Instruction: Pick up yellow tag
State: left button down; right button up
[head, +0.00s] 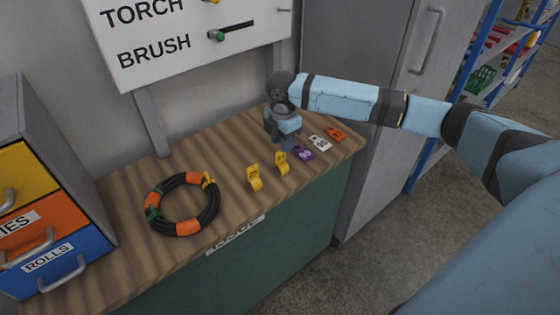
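Two yellow tags are on the wooden counter: one (255,178) nearer the hose, and one (281,163) to its right, close to my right gripper. Both look bent or folded, with dark marks. My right gripper (288,146) points down, just above and behind the right yellow tag and the purple tag (303,153). It is small and partly hidden by its own wrist, so I cannot tell whether its fingers are open. No tag is visibly lifted. My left gripper is not in view.
A white tag (320,142) and an orange tag (336,132) lie further right. A coiled black hose with orange bands (182,228) lies left on the counter (235,215). A drawer cabinet (62,215) stands far left, a grey cabinet (350,50) at right, and a tool board (165,60) behind.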

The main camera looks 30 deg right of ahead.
aim_at(281, 162)
jog(key=shift+a+f, duration=0.2)
jog(key=shift+f, duration=2.8)
grip_shut()
